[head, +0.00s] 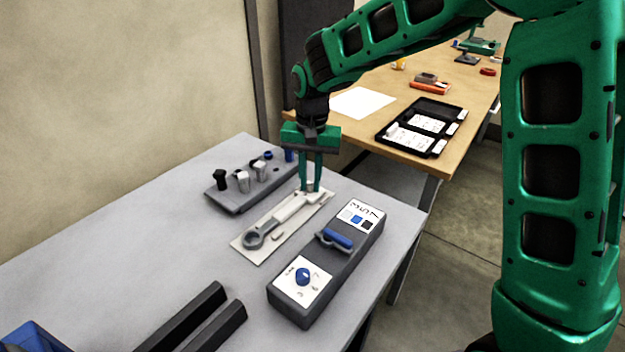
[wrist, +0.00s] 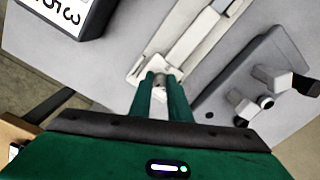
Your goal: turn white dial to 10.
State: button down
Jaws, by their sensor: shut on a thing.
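My gripper (head: 311,187) points straight down at the far end of a pale plate (head: 252,257) on the grey table. In the head view the fingers mostly hide the dial. No number 10 or pointer can be made out on it. A white bar and a grey ring-ended tool (head: 255,238) lie along the plate.
A dark grey box (head: 290,311) with a blue knob (head: 302,276) and blue handle (head: 336,238) stands right of the plate. A grey block (head: 226,203) with several pegs stands to its left. Black rails (head: 182,320) lie in front. A wooden table (head: 375,85) stands behind.

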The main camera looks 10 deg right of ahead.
aim_at(311, 185)
dwell(0.3)
jog(key=c, duration=1.6)
grip_release()
jog(key=shift+c, duration=0.2)
jog(key=shift+r, duration=0.1)
notch_tip(311, 185, up, 10)
jog(key=shift+r, duration=0.25)
jog(key=shift+d, duration=0.1)
